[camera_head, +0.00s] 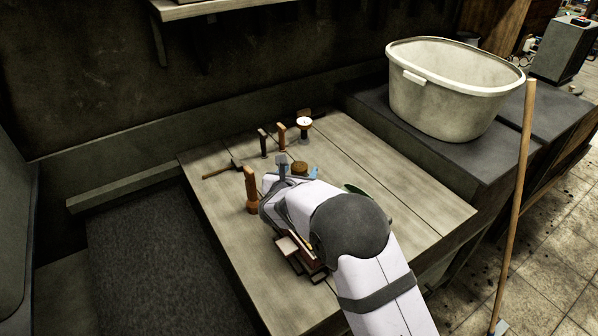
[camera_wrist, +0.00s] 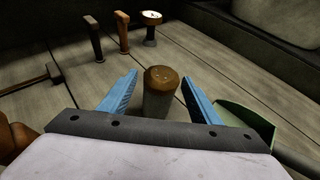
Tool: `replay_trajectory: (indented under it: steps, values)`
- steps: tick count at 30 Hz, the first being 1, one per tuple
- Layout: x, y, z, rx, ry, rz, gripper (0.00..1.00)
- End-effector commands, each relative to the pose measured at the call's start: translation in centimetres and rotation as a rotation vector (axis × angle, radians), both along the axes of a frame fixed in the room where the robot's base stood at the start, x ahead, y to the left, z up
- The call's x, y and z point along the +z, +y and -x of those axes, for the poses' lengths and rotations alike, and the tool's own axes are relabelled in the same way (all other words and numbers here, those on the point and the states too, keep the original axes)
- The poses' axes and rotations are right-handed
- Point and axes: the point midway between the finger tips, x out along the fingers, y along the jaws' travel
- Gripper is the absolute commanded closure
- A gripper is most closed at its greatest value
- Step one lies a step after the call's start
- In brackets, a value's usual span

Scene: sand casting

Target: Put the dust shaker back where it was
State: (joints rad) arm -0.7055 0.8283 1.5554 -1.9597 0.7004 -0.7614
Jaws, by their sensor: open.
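A short grey cylinder with a brown top, which looks like the dust shaker, stands upright on the wooden table (camera_head: 400,200). In the wrist view this dust shaker (camera_wrist: 160,92) is between the two blue fingers of my gripper (camera_wrist: 160,79), with a visible gap on each side. My gripper is open and low over the table. In the head view the brown top of the shaker (camera_head: 300,167) shows between the fingertips, and its body is partly hidden by my gripper.
A hammer (camera_head: 224,169), two upright handled tools (camera_head: 272,139) and a pale-topped tool (camera_head: 304,125) are beyond the gripper. A wooden rammer (camera_head: 251,187) is close on the left. A green piece (camera_wrist: 246,118) is close on the right. The table's right part is clear.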

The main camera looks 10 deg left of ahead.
Motion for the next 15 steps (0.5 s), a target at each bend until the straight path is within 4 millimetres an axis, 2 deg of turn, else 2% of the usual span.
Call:
replay_trajectory:
  steps: [7,15]
  values:
    - [0.4,0.0,0.2,0.001,0.000,0.000,0.43]
    - [1.5,0.1,3.2,0.002,-0.002,-0.002,0.43]
